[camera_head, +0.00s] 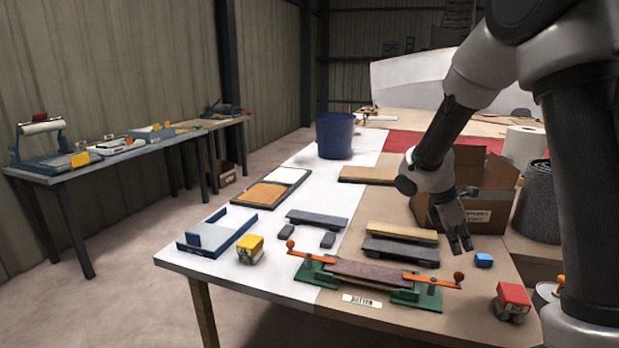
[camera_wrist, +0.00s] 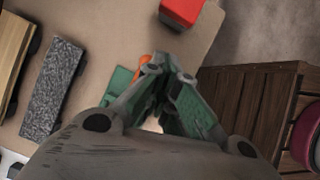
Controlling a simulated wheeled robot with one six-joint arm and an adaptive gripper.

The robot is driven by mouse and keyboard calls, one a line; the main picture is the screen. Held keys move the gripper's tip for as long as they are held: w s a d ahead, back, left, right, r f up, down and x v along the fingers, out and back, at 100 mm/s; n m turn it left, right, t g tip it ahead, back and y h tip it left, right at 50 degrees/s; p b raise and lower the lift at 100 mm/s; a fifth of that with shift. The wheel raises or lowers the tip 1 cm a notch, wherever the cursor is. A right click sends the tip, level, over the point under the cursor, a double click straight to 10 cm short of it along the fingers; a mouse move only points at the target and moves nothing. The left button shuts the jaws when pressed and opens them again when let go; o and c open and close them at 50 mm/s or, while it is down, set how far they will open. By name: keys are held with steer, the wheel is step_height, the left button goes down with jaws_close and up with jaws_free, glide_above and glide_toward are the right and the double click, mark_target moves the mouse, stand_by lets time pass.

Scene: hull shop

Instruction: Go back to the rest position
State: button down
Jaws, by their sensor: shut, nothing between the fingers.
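My gripper (camera_head: 461,245) is shut and empty. It points down above the right part of the worktable (camera_head: 330,306), close to a small blue block (camera_head: 483,260). The arm comes in from the upper right in the head view. In the wrist view my gripper (camera_wrist: 172,72) fills the lower middle, its fingers together, with the table's edge below them. I cannot tell from these frames how far the fingertips are above the table top.
A green fixture (camera_head: 402,294) with orange levers holds a dark board at the front. A red-topped block (camera_head: 513,297) sits right, grey-and-wood pieces (camera_head: 400,248) left of the gripper. A cardboard box (camera_head: 487,218) stands behind, a blue bucket (camera_head: 335,138) farther back.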

steer(key=s+r+m+t+y, duration=0.2)
steer(key=s+r+m, duration=0.6)
steer(key=s, duration=0.3)
steer(key=s+a+r+m+t+y, duration=0.1)
steer(key=s+r+m+t+y, duration=0.2)
steer(key=s+r+m, duration=0.5)
steer(key=s, duration=0.4)
steer(key=shift+a+r, duration=0.25)
steer(key=shift+r, duration=0.15)
